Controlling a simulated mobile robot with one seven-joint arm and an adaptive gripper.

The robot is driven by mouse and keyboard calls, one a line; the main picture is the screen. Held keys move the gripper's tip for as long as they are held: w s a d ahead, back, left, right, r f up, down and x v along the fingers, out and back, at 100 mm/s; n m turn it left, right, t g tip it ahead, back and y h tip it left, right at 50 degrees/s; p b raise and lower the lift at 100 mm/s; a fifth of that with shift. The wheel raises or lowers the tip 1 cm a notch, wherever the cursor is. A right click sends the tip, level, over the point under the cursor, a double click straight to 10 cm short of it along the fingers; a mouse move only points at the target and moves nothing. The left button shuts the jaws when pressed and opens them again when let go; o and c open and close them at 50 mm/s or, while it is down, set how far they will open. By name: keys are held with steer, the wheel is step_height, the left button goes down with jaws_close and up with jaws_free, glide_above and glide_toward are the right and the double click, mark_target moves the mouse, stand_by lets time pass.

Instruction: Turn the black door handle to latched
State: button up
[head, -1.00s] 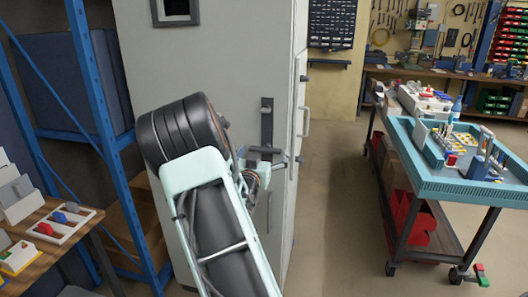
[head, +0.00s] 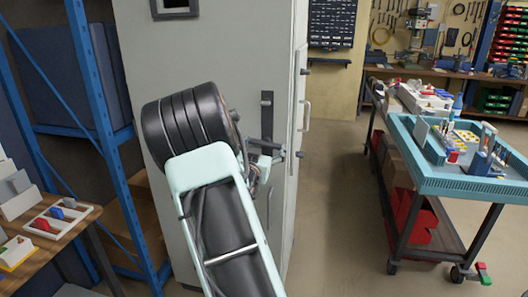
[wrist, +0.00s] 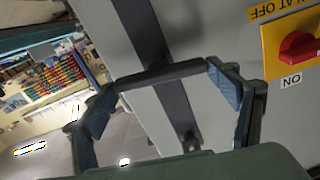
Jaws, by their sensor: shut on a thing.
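The black door handle has a dark upright backplate (head: 267,112) on the pale grey cabinet door, with a roughly sideways lever near its lower part. In the wrist view the black handle lever (wrist: 160,75) runs across between my two finger pads, and its backplate (wrist: 180,110) passes behind it. My gripper (wrist: 168,92) is shut on the lever, with one blue-padded finger at each end of it. In the head view my gripper (head: 277,150) is small and partly hidden behind my arm.
A red rotary switch (wrist: 300,46) on a yellow plate sits beside the handle in the wrist view. A blue shelf rack (head: 92,110) stands left of the cabinet (head: 215,60). A teal cart (head: 470,185) stands to the right, with clear floor between.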

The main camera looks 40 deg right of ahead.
steer(key=m+b, duration=0.5)
steer(key=b, duration=0.2)
steer(key=m+b, duration=0.5)
steer(key=b, duration=0.3)
steer(key=m+b, duration=0.6)
steer(key=b, duration=0.2)
steer(key=shift+s+d+f, duration=0.15)
steer(key=shift+s+f, duration=0.05)
steer(key=shift+f, duration=0.1)
steer(key=shift+m, duration=0.4)
steer(key=o, duration=1.2)
steer(key=shift+c, duration=0.2)
steer(key=v, duration=0.7)
steer(key=shift+s, duration=0.2)
